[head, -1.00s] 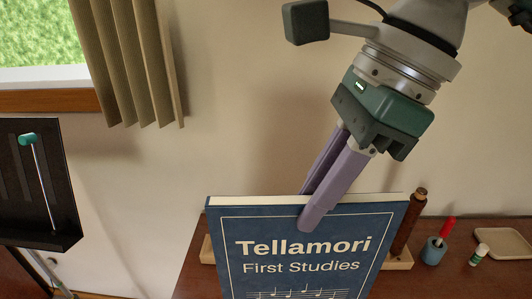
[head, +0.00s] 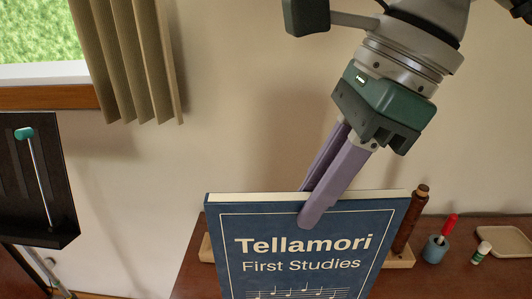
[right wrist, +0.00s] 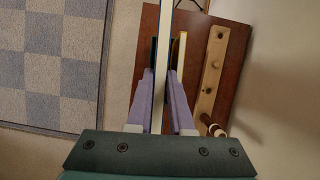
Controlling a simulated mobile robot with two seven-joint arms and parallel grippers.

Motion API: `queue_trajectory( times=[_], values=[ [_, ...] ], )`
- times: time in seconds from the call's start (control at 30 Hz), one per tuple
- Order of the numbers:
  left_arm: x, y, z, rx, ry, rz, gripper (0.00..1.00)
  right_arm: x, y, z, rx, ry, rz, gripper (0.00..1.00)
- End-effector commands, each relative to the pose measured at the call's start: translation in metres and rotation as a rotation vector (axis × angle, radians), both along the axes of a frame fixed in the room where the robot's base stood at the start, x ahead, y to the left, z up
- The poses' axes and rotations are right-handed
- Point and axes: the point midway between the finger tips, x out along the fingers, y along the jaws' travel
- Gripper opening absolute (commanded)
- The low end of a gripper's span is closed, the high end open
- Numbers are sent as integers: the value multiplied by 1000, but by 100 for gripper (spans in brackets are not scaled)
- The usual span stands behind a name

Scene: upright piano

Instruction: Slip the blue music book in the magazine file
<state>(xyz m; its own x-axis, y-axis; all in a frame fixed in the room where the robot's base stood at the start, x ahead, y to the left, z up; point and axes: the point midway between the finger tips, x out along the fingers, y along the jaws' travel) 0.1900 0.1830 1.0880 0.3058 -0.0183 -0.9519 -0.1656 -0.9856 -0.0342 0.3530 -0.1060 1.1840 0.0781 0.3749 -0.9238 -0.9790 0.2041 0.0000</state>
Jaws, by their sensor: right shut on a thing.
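The blue music book (head: 300,255), titled "Tellamori First Studies", is upright with its cover facing me in the head view. My right gripper (head: 309,205) is shut on its top edge, one finger in front of the cover and one behind. In the right wrist view the book (right wrist: 163,60) is seen edge-on between the two fingers. Beside it there, a thin upright thing with a pale edge and yellow side (right wrist: 183,50) stands close to the right finger; I cannot tell if it is in the magazine file. The magazine file is not clearly visible. My left gripper is not in view.
A brown wooden top (head: 480,270) lies below. It carries a wooden peg rack (head: 400,258) behind the book, a blue cup with a red-handled tool (head: 437,247), a small white-capped bottle (head: 481,252) and a tan tray (head: 505,241). A black stand (head: 35,180) is at left.

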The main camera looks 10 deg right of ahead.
Motion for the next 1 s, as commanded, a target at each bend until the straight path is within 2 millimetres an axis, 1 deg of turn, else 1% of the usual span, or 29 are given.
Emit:
queue_trajectory(
  times=[0.37, 0.63, 1.0],
  values=[
    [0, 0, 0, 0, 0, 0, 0, 0, 0, 1, 1, -1, 0, 0],
    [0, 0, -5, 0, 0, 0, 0, 0, 0, 0, 2, -1, 0, 0],
    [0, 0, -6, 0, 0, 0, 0, 0, 0, 0, 1, -1, 0, 0]
  ],
)
